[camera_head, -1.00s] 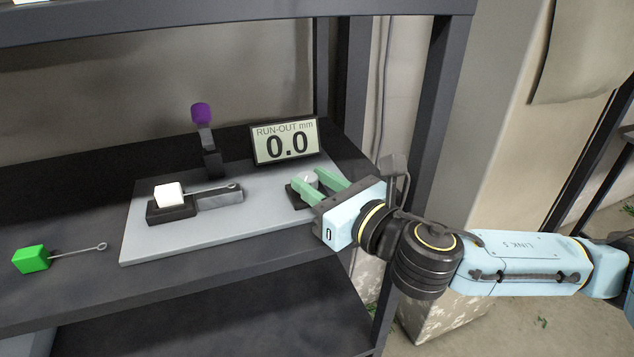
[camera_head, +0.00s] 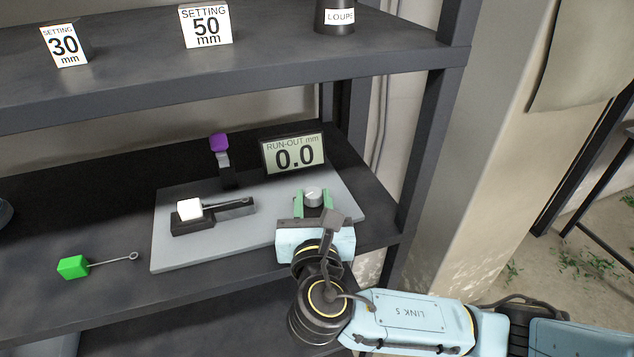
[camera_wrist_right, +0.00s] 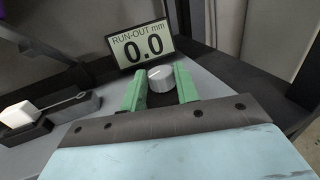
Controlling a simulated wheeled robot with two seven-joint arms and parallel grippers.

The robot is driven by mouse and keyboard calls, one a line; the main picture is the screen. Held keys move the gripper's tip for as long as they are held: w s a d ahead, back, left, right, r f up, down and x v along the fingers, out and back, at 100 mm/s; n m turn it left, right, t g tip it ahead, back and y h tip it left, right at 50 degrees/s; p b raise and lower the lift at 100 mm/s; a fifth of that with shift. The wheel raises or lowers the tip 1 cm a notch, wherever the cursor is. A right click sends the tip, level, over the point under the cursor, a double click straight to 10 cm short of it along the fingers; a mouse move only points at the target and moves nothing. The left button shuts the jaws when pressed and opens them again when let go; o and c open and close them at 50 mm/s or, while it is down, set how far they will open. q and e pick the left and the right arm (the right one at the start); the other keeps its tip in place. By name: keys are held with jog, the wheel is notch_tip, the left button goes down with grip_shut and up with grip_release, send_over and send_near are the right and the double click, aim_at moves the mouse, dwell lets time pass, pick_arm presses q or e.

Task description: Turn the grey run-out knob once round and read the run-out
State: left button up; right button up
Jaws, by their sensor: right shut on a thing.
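The grey run-out knob (camera_head: 313,196) sits at the right end of a pale grey plate (camera_head: 270,233). My right gripper (camera_head: 313,200) has its green fingers on either side of the knob and is shut on it. In the right wrist view the knob (camera_wrist_right: 160,78) shows between the two fingers (camera_wrist_right: 159,86), with a pale mark on its top. The run-out display (camera_head: 293,154) behind it reads 0.0 mm; it also reads 0.0 in the wrist view (camera_wrist_right: 142,47). My left gripper is not in view.
A white block (camera_head: 189,209) with a wire rests in a dark fixture on the plate. A purple-topped post (camera_head: 219,143) stands behind. A green block (camera_head: 73,267) with a looped wire lies left. Setting signs and a loupe holder (camera_head: 335,17) are on the upper shelf.

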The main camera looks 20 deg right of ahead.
jog(key=shift+w+a+m+g+h+p, duration=0.1)
jog(key=shift+a+m+g+h+p, duration=0.1)
jog(key=shift+m+g+h+p, duration=0.65)
jog(key=shift+w+a+m+g+h+p, duration=0.15)
jog(key=shift+m+g+h+p, duration=0.2)
jog(key=shift+m+h+p, duration=1)
jog(key=shift+s+n+h+b, duration=0.1)
jog(key=shift+n+h+b, duration=0.3)
jog(key=o, duration=1)
jog(key=b+v, duration=0.2)
jog(key=v, duration=1.1)
jog(key=shift+s, duration=0.15)
